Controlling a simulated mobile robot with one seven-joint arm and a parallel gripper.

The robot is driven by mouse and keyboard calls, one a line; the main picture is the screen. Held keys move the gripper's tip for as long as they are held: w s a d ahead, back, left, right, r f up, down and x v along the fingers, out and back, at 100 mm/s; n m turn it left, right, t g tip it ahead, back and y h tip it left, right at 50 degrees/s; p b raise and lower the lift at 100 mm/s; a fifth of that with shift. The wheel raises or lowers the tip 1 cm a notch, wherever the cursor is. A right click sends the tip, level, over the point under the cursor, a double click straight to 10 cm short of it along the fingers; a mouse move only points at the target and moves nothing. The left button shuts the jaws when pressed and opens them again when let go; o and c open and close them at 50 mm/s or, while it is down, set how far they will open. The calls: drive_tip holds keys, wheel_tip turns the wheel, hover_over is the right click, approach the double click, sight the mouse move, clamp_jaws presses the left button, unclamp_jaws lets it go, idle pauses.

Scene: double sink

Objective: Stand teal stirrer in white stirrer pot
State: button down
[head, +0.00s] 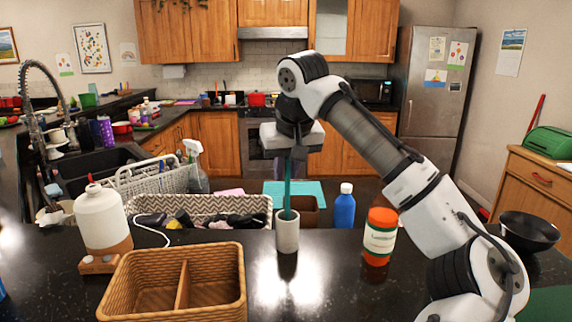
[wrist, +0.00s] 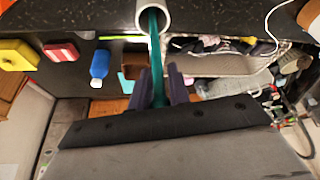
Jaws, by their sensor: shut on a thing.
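The teal stirrer (head: 288,187) stands upright, with its lower end inside the mouth of the white stirrer pot (head: 287,234) on the dark counter. How deep it reaches is hidden by the pot wall. My gripper (head: 287,165) is above the pot, shut on the upper part of the stirrer. In the wrist view my gripper's fingers (wrist: 166,88) close around the teal stirrer (wrist: 156,58), which runs into the opening of the white pot (wrist: 153,16).
A two-part wicker basket (head: 214,285) stands left of the pot, with a white pump bottle (head: 101,217) behind it. An orange-lidded jar (head: 379,238) and a blue bottle (head: 344,208) stand to the right. A black bowl (head: 531,232) is far right.

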drive_tip(key=shift+f, duration=0.1)
drive_tip(key=c, duration=1.2)
unclamp_jaws()
drive_tip(key=shift+c, duration=0.2)
drive_tip(key=b+v, duration=0.1)
drive_tip(key=v, duration=1.2)
drive_tip(key=shift+s+r, duration=0.2)
drive_tip(key=shift+r, duration=0.2)
